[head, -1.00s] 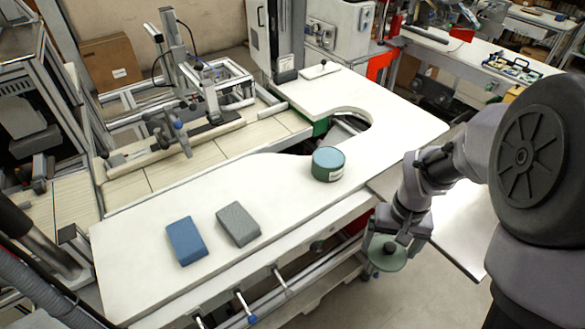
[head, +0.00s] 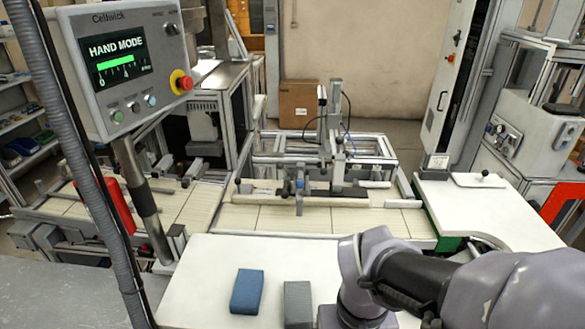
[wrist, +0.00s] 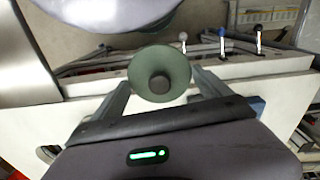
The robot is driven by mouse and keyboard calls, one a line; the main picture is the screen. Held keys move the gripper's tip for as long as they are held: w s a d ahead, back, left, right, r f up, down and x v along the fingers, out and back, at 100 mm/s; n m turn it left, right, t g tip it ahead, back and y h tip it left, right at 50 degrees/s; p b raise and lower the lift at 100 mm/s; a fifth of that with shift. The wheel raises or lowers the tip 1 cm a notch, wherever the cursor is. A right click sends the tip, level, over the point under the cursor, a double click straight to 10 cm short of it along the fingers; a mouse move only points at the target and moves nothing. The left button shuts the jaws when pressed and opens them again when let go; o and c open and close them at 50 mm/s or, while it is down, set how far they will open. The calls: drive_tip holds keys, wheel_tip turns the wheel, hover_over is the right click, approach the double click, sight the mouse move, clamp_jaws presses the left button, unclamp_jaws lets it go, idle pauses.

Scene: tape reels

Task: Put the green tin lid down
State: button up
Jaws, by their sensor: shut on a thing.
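The green tin lid (wrist: 160,58) is a round dull-green disc with a dark round knob at its middle. It shows in the wrist view between the two fingers of my gripper (wrist: 163,84), which is shut on it. In the head view my arm covers the lower right, and the gripper and lid are not visible there. The green tin does not show in either current view.
The white worktop (head: 205,275) carries a blue block (head: 247,291) and a grey block (head: 298,304). A control panel on a post (head: 122,62) stands at the left. A slatted conveyor (head: 270,219) with a metal fixture lies behind the worktop.

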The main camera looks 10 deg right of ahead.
drive_tip(key=w+d+p, duration=0.1)
drive_tip(key=p, duration=0.2)
drive_tip(key=w+r+p, duration=0.1)
drive_tip(key=p, duration=0.1)
drive_tip(key=shift+w+d+r+p, duration=0.2)
drive_tip(key=shift+w+d+p, duration=0.05)
drive_tip(key=shift+d+p, duration=0.15)
drive_tip(key=w+d+f, duration=0.1)
drive_tip(key=w+d, duration=0.1)
drive_tip(key=w, duration=0.1)
drive_tip(key=w+d+f, duration=0.1)
drive_tip(key=w+d, duration=0.1)
drive_tip(key=w, duration=0.2)
drive_tip(key=w+d+f, duration=0.1)
drive_tip(key=w+d, duration=0.2)
drive_tip(key=shift+w, duration=0.15)
wheel_tip(320, 180, down, 4)
drive_tip(key=shift+r+b, duration=0.2)
drive_tip(key=shift+b, duration=0.8)
drive_tip(key=shift+w+r, duration=0.1)
drive_tip(key=shift+f+b, duration=0.5)
drive_tip(key=shift+f, duration=0.15)
